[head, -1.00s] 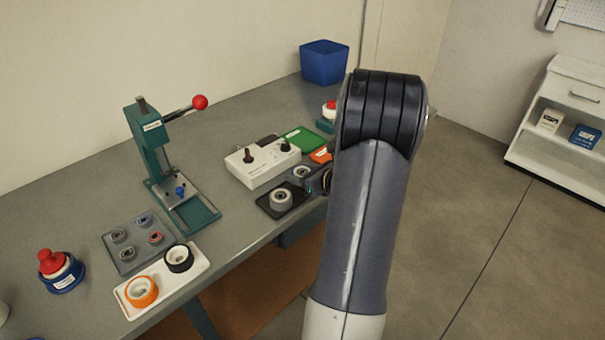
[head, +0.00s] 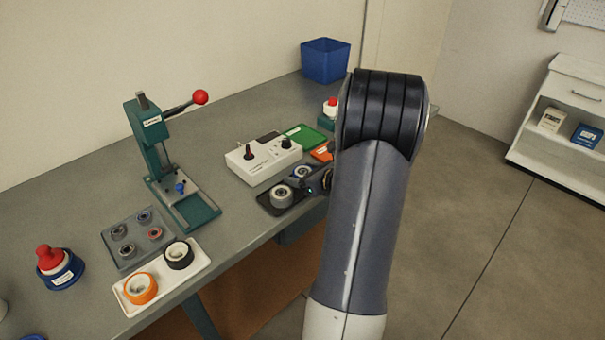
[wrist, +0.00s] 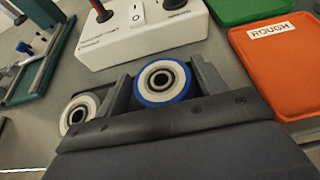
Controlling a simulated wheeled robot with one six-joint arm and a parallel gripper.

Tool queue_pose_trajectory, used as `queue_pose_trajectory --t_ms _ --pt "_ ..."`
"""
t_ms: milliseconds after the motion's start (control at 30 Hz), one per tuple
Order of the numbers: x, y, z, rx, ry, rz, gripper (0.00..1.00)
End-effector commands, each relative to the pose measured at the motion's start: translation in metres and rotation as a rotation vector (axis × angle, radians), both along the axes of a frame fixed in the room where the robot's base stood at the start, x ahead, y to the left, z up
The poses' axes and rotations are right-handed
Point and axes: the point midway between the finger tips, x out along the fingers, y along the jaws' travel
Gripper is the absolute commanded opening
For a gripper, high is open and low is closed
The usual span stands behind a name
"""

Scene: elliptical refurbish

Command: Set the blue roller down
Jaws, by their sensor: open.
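The blue roller (wrist: 163,83), with a blue outer ring, white face and dark bore, stands between the two fingers of my gripper (wrist: 160,88) in the wrist view. My gripper is open around it, and the right finger is very close to the roller. In the head view the blue roller (head: 303,173) is on the far part of a dark tray (head: 266,205), just beside my gripper (head: 316,184). Whether the roller's underside touches the tray is hidden. A second, grey-white roller (head: 281,195) sits on the same tray, nearer the front.
A white control box (head: 262,160) stands right behind the tray. A green tray (head: 305,137) and an orange tray marked ROUGH (wrist: 275,65) lie to its right. A teal press (head: 165,170), a grey parts tray (head: 120,258) and a white tray with rings (head: 205,275) are to the left.

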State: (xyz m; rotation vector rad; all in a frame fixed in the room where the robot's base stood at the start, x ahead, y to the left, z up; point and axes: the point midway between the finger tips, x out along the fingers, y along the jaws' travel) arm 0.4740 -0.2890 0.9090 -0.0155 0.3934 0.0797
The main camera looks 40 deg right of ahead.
Motion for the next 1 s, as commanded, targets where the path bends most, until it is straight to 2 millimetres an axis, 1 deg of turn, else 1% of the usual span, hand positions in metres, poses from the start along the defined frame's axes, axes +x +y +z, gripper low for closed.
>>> queue_pose_trajectory --t_ms 33,167,233,267,400,500,600,700,800,1000 --pt "0.000 -0.003 0.003 -0.004 -0.002 -0.007 0.73" --pt "0.000 -0.003 0.013 -0.005 -0.003 -0.008 0.73" --pt "0.000 -0.004 0.021 -0.005 -0.005 -0.008 0.73" --pt "-0.009 -0.006 0.019 -0.008 -0.006 -0.012 0.73" --pt "-0.042 -0.008 0.031 -0.007 -0.005 -0.013 0.73" --pt "-0.064 -0.009 0.040 -0.006 -0.004 -0.010 0.73" --pt "-0.082 -0.009 0.047 -0.005 -0.003 -0.009 0.73" --pt "-0.095 -0.010 0.052 -0.004 -0.002 -0.008 0.73" --pt "-0.104 -0.010 0.056 -0.003 -0.002 -0.006 0.73" --pt "-0.111 -0.010 0.058 -0.002 -0.002 -0.003 0.73"
